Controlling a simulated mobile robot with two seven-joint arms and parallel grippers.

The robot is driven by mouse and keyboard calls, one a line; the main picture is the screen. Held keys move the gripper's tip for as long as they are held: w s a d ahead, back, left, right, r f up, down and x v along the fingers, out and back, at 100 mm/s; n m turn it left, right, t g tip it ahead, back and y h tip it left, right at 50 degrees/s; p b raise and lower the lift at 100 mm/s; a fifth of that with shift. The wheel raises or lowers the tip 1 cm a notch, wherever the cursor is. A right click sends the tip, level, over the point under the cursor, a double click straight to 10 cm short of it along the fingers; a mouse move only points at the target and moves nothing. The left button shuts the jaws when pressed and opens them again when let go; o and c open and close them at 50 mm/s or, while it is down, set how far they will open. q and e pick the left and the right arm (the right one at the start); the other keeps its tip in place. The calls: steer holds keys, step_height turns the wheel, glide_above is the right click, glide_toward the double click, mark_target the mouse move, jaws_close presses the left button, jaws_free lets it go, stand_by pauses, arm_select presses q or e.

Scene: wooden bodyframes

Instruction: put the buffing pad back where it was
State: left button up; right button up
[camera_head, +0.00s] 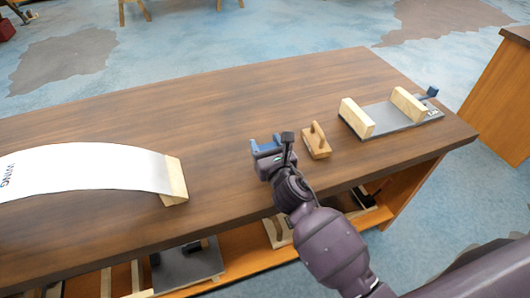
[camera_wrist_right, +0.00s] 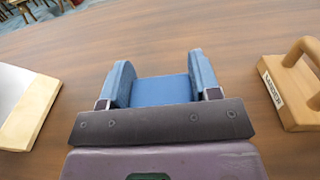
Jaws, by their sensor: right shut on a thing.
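My right gripper (camera_head: 266,149) is over the middle of the wooden table, near its front. It is shut on a blue pad (camera_wrist_right: 161,91), which I take to be the buffing pad. In the right wrist view the pad spans the space between the two blue-grey fingers of the gripper (camera_wrist_right: 161,83). In the head view the gripper and wrist hide much of the pad. I cannot tell whether the pad touches the tabletop. My left gripper is not in view.
A handled wooden block (camera_head: 316,141) with a label stands just right of the gripper; it also shows in the wrist view (camera_wrist_right: 291,95). A curved white panel (camera_head: 85,168) lies left. A grey plate (camera_head: 385,120) with wooden blocks sits right. The table (camera_head: 215,115) is clear behind the gripper.

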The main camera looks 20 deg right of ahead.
step_height(320, 180, down, 2)
steer(key=shift+f+b, duration=0.15)
steer(key=shift+b, duration=0.15)
steer(key=shift+f, duration=0.35)
steer(key=shift+r, duration=0.1)
steer(key=o, duration=0.9)
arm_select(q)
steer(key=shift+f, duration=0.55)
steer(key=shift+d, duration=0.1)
